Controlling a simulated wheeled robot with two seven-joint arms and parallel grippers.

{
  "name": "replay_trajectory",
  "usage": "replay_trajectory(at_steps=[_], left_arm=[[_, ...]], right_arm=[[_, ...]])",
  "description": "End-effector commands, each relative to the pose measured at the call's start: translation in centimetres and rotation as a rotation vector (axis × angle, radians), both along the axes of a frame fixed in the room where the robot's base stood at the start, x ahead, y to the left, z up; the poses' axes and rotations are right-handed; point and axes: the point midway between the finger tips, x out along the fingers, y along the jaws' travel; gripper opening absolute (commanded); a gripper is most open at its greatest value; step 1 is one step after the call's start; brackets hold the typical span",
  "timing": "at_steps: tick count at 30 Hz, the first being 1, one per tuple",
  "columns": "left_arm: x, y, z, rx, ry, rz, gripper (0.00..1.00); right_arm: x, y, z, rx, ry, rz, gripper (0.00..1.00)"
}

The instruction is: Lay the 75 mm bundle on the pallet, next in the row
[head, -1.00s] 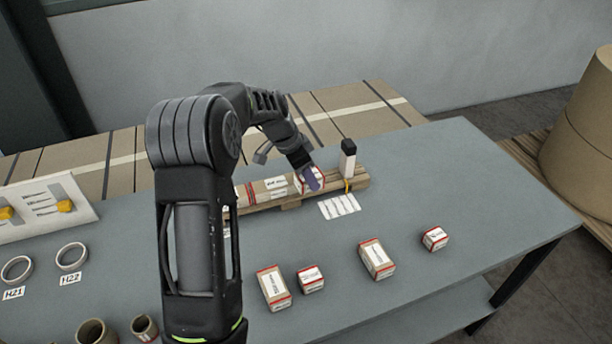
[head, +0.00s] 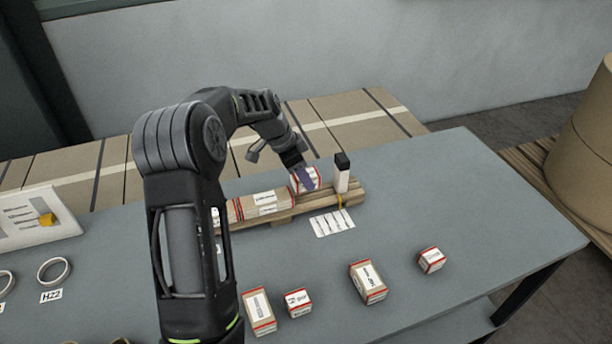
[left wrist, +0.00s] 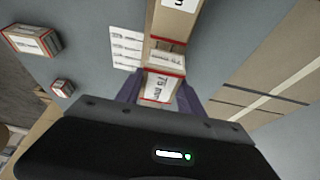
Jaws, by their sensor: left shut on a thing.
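My left gripper (head: 306,180) is shut on the 75 mm bundle (left wrist: 158,87), a kraft block with red bands and a white label. The bundle (head: 298,184) is at the wooden pallet (head: 352,199), just right of the bundles in the row (head: 263,203). My arm hides the row's left end. My right gripper is not in view.
A label card (head: 333,222) lies in front. Several loose bundles, one of them large (head: 368,282), stand on the grey table (head: 460,200). The table's right side is clear.

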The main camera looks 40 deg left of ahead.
Motion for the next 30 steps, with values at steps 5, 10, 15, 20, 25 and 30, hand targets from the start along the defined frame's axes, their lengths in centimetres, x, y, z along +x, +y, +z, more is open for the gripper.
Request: replay_trajectory(at_steps=[5,10,15,20,25,30], left_arm=[[0.0,0.0,0.0,0.001,-0.001,0.000,0.00],[0.0,0.0,-0.2,0.000,0.000,0.000,0.00],[0.0,0.0,-0.9,0.000,0.000,0.001,0.00],[0.0,0.0,-1.9,-0.001,0.001,0.001,0.00],[0.0,0.0,-3.0,0.000,0.000,0.001,0.00],[0.0,0.0,-4.0,0.000,0.000,0.001,0.00]], right_arm=[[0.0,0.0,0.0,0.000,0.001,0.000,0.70],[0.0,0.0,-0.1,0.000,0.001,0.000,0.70],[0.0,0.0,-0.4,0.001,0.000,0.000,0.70],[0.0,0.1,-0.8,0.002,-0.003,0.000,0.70],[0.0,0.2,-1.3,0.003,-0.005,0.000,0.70],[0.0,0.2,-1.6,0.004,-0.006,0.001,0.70]])
